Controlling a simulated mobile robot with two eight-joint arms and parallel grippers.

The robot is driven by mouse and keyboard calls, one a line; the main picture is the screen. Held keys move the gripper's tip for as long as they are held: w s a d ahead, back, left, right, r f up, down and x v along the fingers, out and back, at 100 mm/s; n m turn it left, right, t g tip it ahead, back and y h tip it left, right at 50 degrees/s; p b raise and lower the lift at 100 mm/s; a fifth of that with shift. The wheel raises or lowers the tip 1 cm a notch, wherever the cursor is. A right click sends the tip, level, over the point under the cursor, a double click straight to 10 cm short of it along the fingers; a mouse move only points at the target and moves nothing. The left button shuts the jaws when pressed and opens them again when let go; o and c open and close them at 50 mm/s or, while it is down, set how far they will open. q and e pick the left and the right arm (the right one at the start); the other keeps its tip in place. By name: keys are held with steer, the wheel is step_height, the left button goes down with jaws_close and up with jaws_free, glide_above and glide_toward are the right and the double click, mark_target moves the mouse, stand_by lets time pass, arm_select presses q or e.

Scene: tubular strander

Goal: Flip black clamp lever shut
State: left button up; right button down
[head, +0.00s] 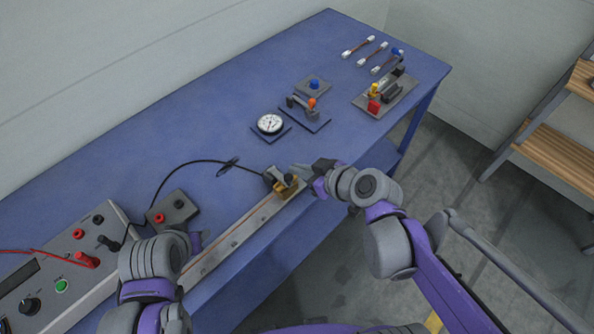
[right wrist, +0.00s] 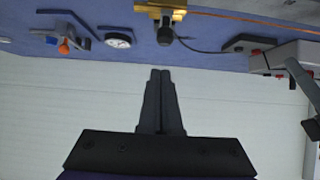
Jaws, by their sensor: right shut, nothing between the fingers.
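A brass clamp block (head: 287,189) sits at the far end of a long pale rail (head: 240,230). Black parts (head: 289,179) stand on top of it, probably the clamp lever; its exact angle is too small to tell. The brass block also shows at the top edge of the right wrist view (right wrist: 160,10), with a black rounded part (right wrist: 165,36) on it. My right gripper (head: 301,170) is shut and empty, close beside the clamp on its right; contact cannot be told. In the right wrist view its fingers (right wrist: 160,75) are together. My left gripper (head: 196,242) is mostly hidden behind its wrist.
A black cable (head: 185,162) runs from the clamp. A grey box with red and black sockets (head: 172,212) and a control panel (head: 62,265) lie left. A dial gauge (head: 270,124), a lever fixture (head: 305,108) and a coloured fixture (head: 385,95) stand farther back.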

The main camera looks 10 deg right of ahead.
steer(key=s+d+r, duration=0.2)
steer(key=s+d, duration=0.3)
steer(key=s, duration=0.2)
steer(key=shift+s+d+r, duration=0.25)
steer(key=shift+r, duration=0.05)
stand_by(0.3)
steer(key=s+d+f+m+g+h, duration=0.2)
steer(key=d+f+m+h, duration=0.2)
steer(key=f+m+h, duration=0.2)
steer(key=shift+d+f+m+g+h, duration=0.15)
steer(key=shift+m+g+h, duration=0.2)
steer(key=shift+m, duration=0.25)
